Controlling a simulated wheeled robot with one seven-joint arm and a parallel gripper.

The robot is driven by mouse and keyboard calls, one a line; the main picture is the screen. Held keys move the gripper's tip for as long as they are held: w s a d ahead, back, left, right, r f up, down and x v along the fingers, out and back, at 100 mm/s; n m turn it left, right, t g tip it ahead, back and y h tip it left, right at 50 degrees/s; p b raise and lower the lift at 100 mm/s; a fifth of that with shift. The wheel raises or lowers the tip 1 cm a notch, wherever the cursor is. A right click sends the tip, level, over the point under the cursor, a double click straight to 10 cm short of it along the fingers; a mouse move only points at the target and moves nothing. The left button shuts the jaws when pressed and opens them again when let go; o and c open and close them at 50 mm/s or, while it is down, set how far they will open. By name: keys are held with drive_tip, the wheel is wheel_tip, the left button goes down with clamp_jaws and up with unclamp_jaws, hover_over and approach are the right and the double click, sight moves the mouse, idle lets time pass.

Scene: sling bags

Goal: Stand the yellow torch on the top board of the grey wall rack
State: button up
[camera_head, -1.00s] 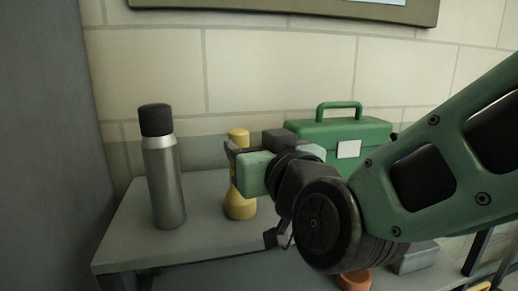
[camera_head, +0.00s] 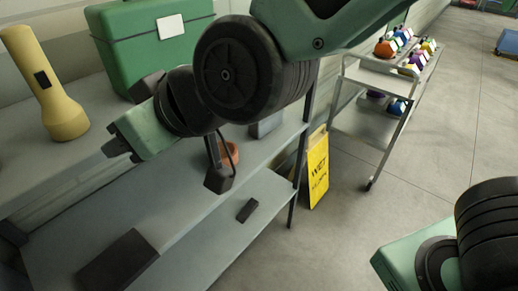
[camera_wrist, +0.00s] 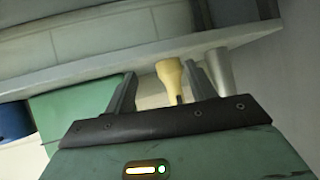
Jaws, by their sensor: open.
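The yellow torch (camera_head: 52,88) stands on its wide end on the upper grey board (camera_head: 20,180) of the rack, left of a green toolbox. It also shows between the fingers in the wrist view (camera_wrist: 171,72), where the picture looks upside down. My gripper (camera_head: 112,150) is open and empty, just right of the torch in the head view, with a gap between them. Its two fingers also show in the wrist view (camera_wrist: 161,92), one on each side of the torch in the picture; how far away the torch is I cannot tell.
The green toolbox (camera_head: 140,45) stands close behind my gripper. A grey flask (camera_wrist: 218,72) is beside the torch. Lower boards hold an orange item (camera_head: 230,155) and dark pieces (camera_head: 118,262). A yellow wet-floor sign (camera_head: 316,175) and a trolley (camera_head: 345,120) stand right.

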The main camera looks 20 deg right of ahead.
drive_tip(key=s+d+f+g+h, duration=0.3)
drive_tip(key=s+d+f+h, duration=0.1)
drive_tip(key=d, duration=0.5)
drive_tip(key=s+d+f+m+g+h, duration=0.1)
drive_tip(key=s+d+f+g+h, duration=0.3)
drive_tip(key=d, duration=0.6)
drive_tip(key=s+f, duration=0.2)
drive_tip(key=s, duration=0.1)
drive_tip(key=shift+f, duration=0.15)
drive_tip(key=shift+f+b, duration=0.25)
drive_tip(key=shift+b, duration=0.05)
